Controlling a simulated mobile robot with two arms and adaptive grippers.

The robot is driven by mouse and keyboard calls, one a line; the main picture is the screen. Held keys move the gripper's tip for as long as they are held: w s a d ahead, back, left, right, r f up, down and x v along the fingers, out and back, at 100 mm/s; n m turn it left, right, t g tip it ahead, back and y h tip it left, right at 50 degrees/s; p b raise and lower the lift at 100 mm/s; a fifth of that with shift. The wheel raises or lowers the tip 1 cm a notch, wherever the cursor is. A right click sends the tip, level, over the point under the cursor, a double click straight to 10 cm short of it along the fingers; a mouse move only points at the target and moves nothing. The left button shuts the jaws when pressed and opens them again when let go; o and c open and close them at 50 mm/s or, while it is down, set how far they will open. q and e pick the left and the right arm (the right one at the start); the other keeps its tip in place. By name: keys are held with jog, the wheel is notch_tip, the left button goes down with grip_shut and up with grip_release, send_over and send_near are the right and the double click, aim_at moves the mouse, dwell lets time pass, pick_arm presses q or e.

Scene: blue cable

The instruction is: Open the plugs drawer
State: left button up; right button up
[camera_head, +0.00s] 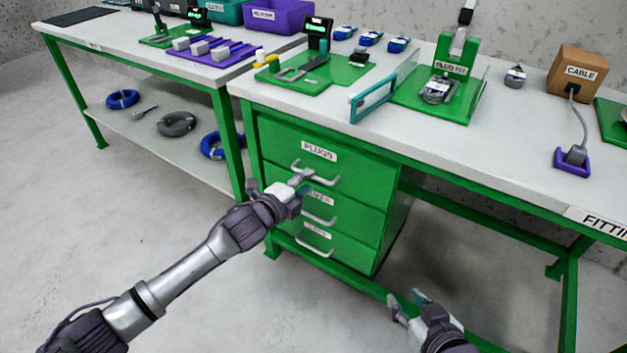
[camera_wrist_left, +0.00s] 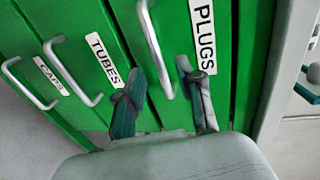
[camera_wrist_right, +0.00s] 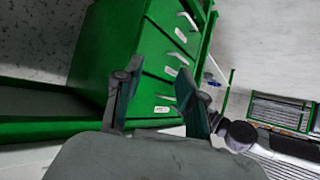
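The green plugs drawer (camera_head: 278,140), labelled PLUGS, is the top one of a cabinet under the workbench and looks shut. Its pale bar handle (camera_head: 326,181) is partly covered by my left gripper (camera_head: 302,184) in the head view. In the left wrist view the handle (camera_wrist_left: 154,45) reaches down between the two fingertips of my left gripper (camera_wrist_left: 165,85). That gripper is open, and I cannot tell whether a finger touches the handle. My right gripper (camera_head: 408,304) is open and empty, low in front of the bench; its spread fingers also show in the right wrist view (camera_wrist_right: 155,85).
Below are the TUBES drawer (camera_wrist_left: 100,85) and a third drawer (camera_wrist_left: 45,85), both shut with similar handles. The bench top (camera_head: 385,130) carries fixtures and a CABLE box (camera_head: 577,75). A side bench (camera_head: 100,40) stands left. The floor in front is clear.

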pick_arm(q)
jog(key=shift+b+x, duration=0.45)
jog(key=shift+x, duration=1.6)
grip_shut()
pick_arm(e)
jog(key=w+r+t, duration=0.1)
jog(key=w+a+r+t, duration=0.1)
jog(key=r, duration=0.1)
jog(key=w+r+t, duration=0.1)
jog(key=shift+w+a+r+y, duration=0.1)
jog(key=shift+a+r+y, duration=0.2)
jog(key=shift+r+y, duration=0.1)
